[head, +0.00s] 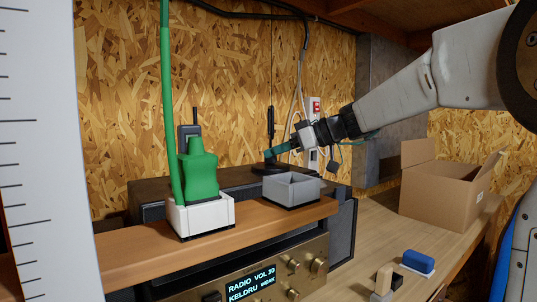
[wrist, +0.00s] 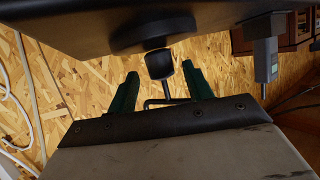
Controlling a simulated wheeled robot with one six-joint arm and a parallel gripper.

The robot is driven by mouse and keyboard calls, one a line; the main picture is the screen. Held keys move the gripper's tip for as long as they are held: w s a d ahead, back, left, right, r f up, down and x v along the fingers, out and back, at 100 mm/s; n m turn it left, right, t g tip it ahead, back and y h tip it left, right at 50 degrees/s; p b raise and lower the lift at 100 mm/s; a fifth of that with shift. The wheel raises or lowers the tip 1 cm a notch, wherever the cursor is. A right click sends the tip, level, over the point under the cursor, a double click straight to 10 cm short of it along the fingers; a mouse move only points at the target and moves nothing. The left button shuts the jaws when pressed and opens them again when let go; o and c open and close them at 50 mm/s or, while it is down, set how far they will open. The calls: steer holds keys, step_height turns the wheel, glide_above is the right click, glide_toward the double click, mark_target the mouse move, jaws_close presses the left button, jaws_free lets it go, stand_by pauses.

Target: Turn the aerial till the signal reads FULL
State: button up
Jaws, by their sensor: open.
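The aerial (head: 271,124) is a black upright stick on a round dark base, on top of a dark box behind the shelf. In the wrist view the aerial (wrist: 158,64) lies between my gripper's two green fingers, with its round base above it; I cannot tell whether either finger touches it. My gripper (head: 277,150) is open, at the aerial's lower part, reaching in from the right. The radio (head: 262,285) stands under the shelf. Its lit display (head: 251,284) reads "RADIO VOL 10" and "KELDRU WEAK".
A green bottle-shaped thing (head: 198,180) stands in a white holder (head: 205,218) on the plank shelf, left of an open grey bin (head: 291,189). An open cardboard box (head: 440,187) and a blue block (head: 418,261) are on the bench at right.

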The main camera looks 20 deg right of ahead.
steer(key=shift+x, duration=1.45)
steer(key=c, duration=1)
steer(key=shift+o, duration=0.2)
steer(key=shift+s, duration=0.1)
steer(key=m+t+h, duration=0.3)
steer(key=m, duration=0.1)
steer(key=shift+a+h, duration=0.1)
steer(key=shift+h, duration=0.2)
steer(key=shift+m+t+h, duration=0.7)
steer(key=shift+m+h, duration=0.9)
steer(key=shift+h, duration=0.2)
steer(key=shift+m+h, duration=0.4)
